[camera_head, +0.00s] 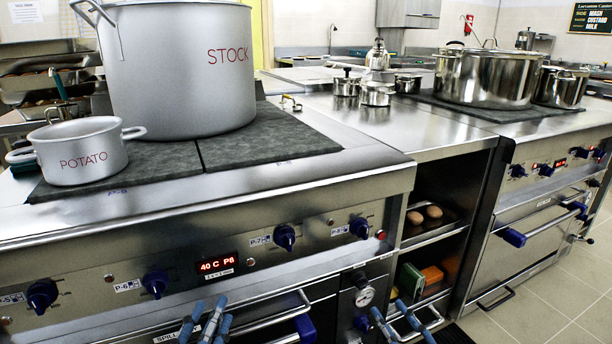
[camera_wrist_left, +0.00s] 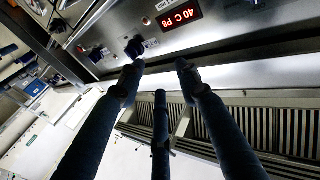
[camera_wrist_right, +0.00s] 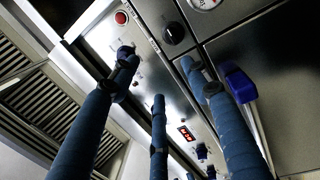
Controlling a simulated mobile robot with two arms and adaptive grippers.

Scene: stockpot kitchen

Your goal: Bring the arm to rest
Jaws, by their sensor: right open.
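My left gripper (camera_head: 207,317) hangs at the bottom of the head view, in front of the stove. Its blue fingers are spread and empty in the left wrist view (camera_wrist_left: 159,75). The big grey STOCK pot (camera_head: 180,75) and the small POTATO pot (camera_head: 80,155) stand upright on the dark cooking plates.
The stove front (camera_head: 325,225) carries blue knobs and a red display (camera_head: 218,265) reading 40 C P8. An oven handle (camera_head: 270,318) sticks out near the left gripper. Open shelves (camera_head: 448,235) hold trays. Steel pots (camera_head: 487,78) stand on the right stove. Floor (camera_head: 540,305) is bare at right.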

